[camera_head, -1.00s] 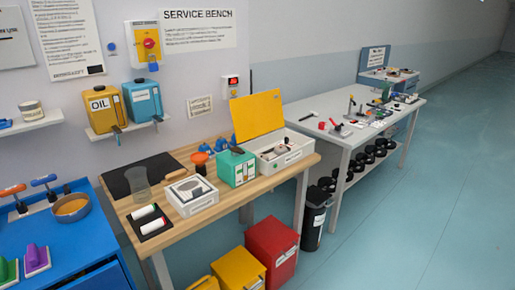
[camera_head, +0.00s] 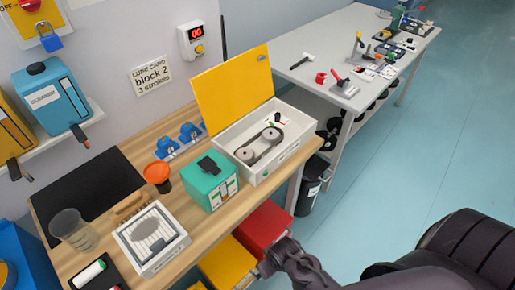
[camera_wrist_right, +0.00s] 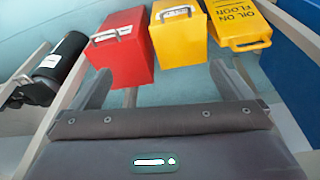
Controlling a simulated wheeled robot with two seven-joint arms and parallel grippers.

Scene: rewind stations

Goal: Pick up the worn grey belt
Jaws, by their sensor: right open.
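A grey belt (camera_head: 248,154) shows in the head view, looped around two round pulleys (camera_head: 271,135) inside an open white box (camera_head: 228,139) with a raised yellow lid (camera_head: 235,85). The box stands at the back right of the wooden bench. My right arm enters the head view at the lower right, below and in front of the box. My right gripper (camera_wrist_right: 163,82) is open and empty in the right wrist view, facing the floor bins and apart from the belt. My left gripper is out of view.
A teal box (camera_head: 208,182) stands beside the white box, with an orange-topped item (camera_head: 157,173) and a white tray (camera_head: 150,238) to its left. Red (camera_head: 263,228) and yellow (camera_head: 229,263) bins sit below the bench's front edge. A grey table (camera_head: 338,60) stands behind.

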